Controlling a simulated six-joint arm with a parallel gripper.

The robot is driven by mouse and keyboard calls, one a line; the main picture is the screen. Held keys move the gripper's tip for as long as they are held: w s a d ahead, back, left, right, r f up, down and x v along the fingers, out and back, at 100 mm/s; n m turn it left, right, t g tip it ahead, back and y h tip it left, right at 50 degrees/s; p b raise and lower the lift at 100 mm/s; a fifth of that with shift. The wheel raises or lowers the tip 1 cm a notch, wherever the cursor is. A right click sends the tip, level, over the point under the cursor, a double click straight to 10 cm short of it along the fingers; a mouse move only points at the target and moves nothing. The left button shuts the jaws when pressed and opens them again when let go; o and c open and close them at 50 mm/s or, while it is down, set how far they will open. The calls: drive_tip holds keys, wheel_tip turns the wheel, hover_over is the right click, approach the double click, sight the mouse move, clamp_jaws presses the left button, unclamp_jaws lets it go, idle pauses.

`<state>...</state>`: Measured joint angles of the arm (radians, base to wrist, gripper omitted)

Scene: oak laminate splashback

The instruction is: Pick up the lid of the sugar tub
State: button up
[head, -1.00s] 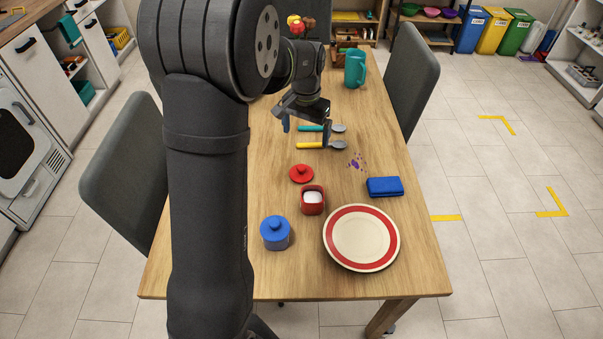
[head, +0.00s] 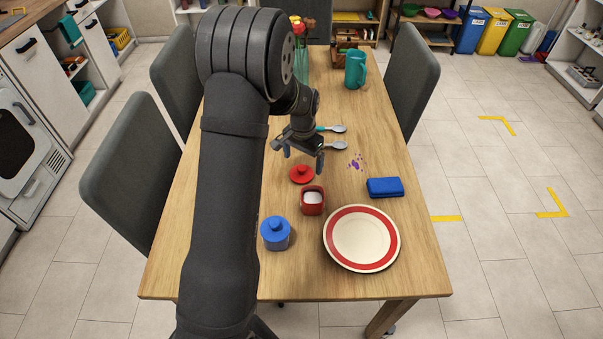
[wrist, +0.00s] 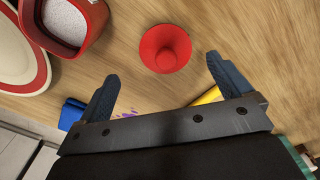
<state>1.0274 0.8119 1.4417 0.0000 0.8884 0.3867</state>
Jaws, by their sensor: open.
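The red lid (head: 302,174) with a round knob lies flat on the table, beside the open red sugar tub (head: 313,205) with white contents. My gripper (head: 303,160) is open and empty, above and just behind the lid in the head view. In the wrist view the lid (wrist: 165,49) shows knob-up near the gap between the two blue fingertips (wrist: 162,68), with no visible contact. The tub (wrist: 70,25) shows at the upper left there.
A blue lidded tub (head: 275,234) stands front left of the red tub. A red-rimmed plate (head: 361,238) and a blue folded cloth or case (head: 385,187) are to the right.

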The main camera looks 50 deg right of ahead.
sight(302, 167)
drive_tip(key=f, duration=0.5)
drive_tip(key=shift+w+d, duration=0.15)
drive_tip(key=shift+w, duration=0.25)
drive_tip(key=shift+c, duration=0.5)
drive_tip(key=c, duration=1)
